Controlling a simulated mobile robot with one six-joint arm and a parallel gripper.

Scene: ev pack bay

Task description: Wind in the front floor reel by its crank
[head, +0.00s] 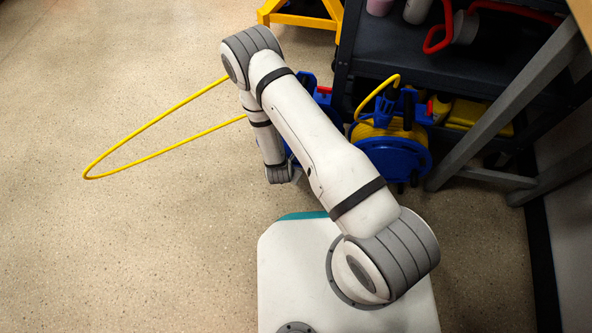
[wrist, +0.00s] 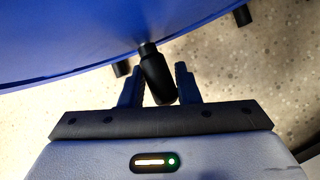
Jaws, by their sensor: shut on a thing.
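The floor reel at my gripper shows in the head view only as blue parts (head: 322,97) beside my arm, which hides most of it. In the wrist view its blue disc (wrist: 70,38) fills the top left. A black crank handle (wrist: 154,70) stands out from the disc, between the two fingers of my gripper (wrist: 158,84). The gripper is shut on this handle, which looks slightly tilted. A yellow cable (head: 135,137) leaves the reel side and lies in a long loop on the floor at left. The gripper's fingers are hidden in the head view.
A second blue and yellow reel (head: 395,155) stands to the right, under a dark shelf (head: 400,62). A grey slanted post (head: 500,105) is at right, and a yellow frame (head: 300,18) at the top. The floor at left is clear apart from the cable.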

